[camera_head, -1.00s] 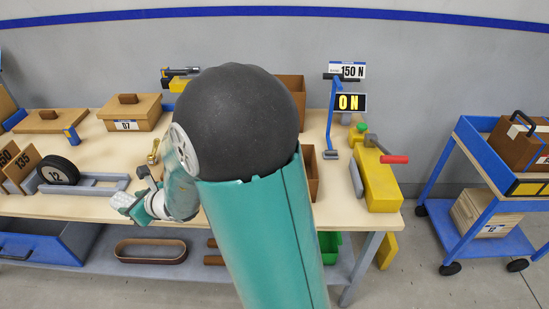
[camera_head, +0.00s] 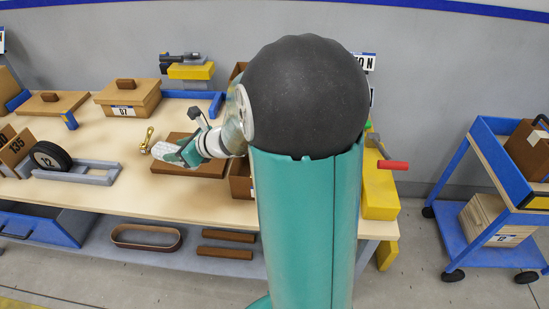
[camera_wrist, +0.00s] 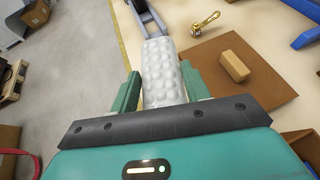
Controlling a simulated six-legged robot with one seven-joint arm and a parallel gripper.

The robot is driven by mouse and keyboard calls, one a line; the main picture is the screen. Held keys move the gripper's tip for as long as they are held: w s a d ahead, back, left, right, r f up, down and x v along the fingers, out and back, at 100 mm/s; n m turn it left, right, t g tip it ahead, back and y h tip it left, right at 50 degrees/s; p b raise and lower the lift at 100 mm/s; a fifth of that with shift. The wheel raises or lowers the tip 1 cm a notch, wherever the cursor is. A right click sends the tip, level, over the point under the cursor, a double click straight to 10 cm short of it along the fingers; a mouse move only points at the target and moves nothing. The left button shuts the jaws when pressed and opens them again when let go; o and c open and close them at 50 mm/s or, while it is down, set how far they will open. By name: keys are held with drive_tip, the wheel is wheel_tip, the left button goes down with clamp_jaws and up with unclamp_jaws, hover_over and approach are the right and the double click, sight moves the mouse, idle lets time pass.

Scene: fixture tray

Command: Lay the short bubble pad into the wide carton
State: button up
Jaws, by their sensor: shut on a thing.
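My gripper (camera_wrist: 162,90) is shut on the white short bubble pad (camera_wrist: 164,70), which lies lengthwise between its two green fingers. In the head view the pad (camera_head: 170,152) is held over the table, close to a flat brown lid (camera_head: 196,170). The wrist view shows the lid (camera_wrist: 210,88) with its tan handle, to the right of the pad. A brown carton (camera_head: 241,184) stands right of the gripper, mostly hidden by my arm. Another brown carton edge (camera_head: 237,70) shows behind my arm. I cannot tell which is the wide carton.
A brass fitting (camera_head: 147,140) lies left of the lid. A black wheel (camera_head: 50,156) sits in a grey fixture at the left. A closed brown box (camera_head: 130,97) and yellow blocks (camera_head: 190,71) stand at the back. A blue cart (camera_head: 480,190) is at the right.

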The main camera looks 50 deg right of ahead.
drive_tip(key=s+d+r+n+g+y, duration=0.2)
drive_tip(key=s+d+n+y, duration=0.1)
drive_tip(key=s+d, duration=1.3)
drive_tip(key=w+d+f, duration=0.1)
drive_tip(key=d+f, duration=0.2)
drive_tip(key=w+d+f, duration=0.2)
drive_tip(key=d+f, duration=0.1)
drive_tip(key=d, duration=0.1)
drive_tip(key=w+d+f, duration=0.2)
drive_tip(key=d, duration=0.1)
drive_tip(key=shift+w+d+f, duration=0.1)
drive_tip(key=shift+d+f, duration=0.05)
drive_tip(key=shift+f, duration=0.25)
drive_tip(key=shift+w+d+f, duration=0.15)
drive_tip(key=shift+d+f, duration=0.15)
drive_tip(key=shift+f, duration=0.15)
wheel_tip(320, 180, down, 2)
drive_tip(key=shift+d+f, duration=0.1)
drive_tip(key=shift+f, duration=0.45)
drive_tip(key=shift+f, duration=0.35)
